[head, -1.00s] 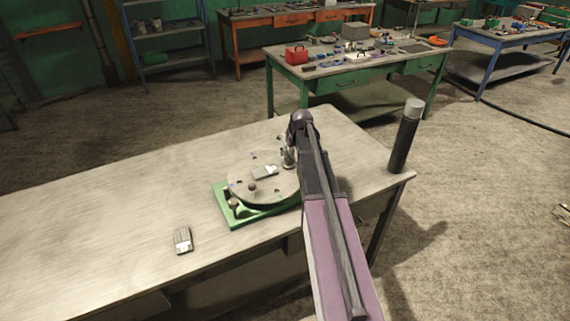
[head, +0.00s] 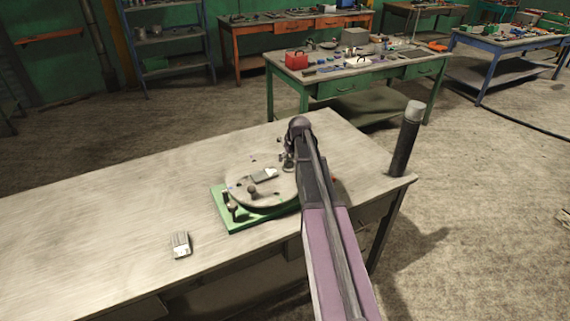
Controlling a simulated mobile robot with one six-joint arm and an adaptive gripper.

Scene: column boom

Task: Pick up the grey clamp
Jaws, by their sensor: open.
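A small grey piece with a pale end (head: 181,244) lies on the bare bench top near its front edge, left of the fixture. Another flat grey-and-white piece (head: 264,175) lies on the round plate (head: 240,172) of a green-based fixture. I cannot tell for sure which of the two is the grey clamp. My arm rises from the bottom of the picture and reaches over the right side of the fixture. Neither grey piece is visibly held.
Dark knobs (head: 253,190) stand up from the round plate, and the green base (head: 236,222) is beneath it. A tall dark cylinder with a grey cap (head: 404,145) stands at the bench's right corner. The left bench top (head: 90,215) is clear. Cluttered benches stand behind.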

